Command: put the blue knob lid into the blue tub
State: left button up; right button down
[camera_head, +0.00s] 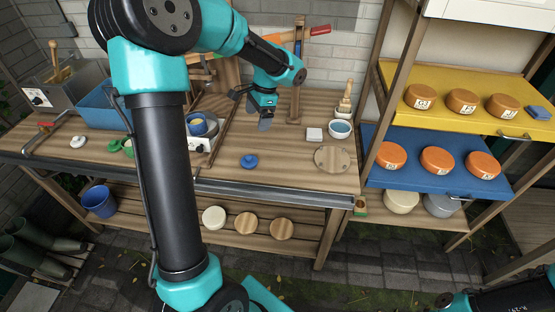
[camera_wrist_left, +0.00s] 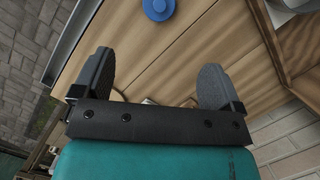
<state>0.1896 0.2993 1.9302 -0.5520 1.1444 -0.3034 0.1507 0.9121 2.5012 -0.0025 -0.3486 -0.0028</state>
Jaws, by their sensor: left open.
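The blue knob lid (camera_head: 249,161) lies flat on the wooden worktop, near its front edge, with its knob up. It also shows at the top edge of the left wrist view (camera_wrist_left: 158,8). My left gripper (camera_head: 265,115) is open and empty above the worktop, behind the lid and apart from it. Its two fingers (camera_wrist_left: 153,80) stand wide apart in the wrist view. A blue rectangular tub (camera_head: 93,103) stands at the left of the worktop, partly hidden by my left arm. A round blue bucket (camera_head: 99,201) stands on the lower shelf. My right gripper is out of view.
A small appliance with a blue pot (camera_head: 199,125) stands left of my gripper. A blue-rimmed bowl (camera_head: 340,129), a white block (camera_head: 314,134) and a round board (camera_head: 332,160) are to the right. A green lid (camera_head: 115,145) and a white lid (camera_head: 78,141) lie left.

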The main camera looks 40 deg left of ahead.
pick_arm(q)
jog(key=shift+s, duration=0.1)
jog(key=shift+a+f, duration=0.1)
send_over(249, 157)
jog(key=f, duration=1.1)
jog(key=shift+w+d+f, duration=0.2)
jog(key=shift+w, duration=0.2)
jog(key=shift+f, duration=0.1)
jog(key=shift+f, duration=0.1)
jog(key=shift+x, duration=2.5)
jog(key=shift+c, duration=0.4)
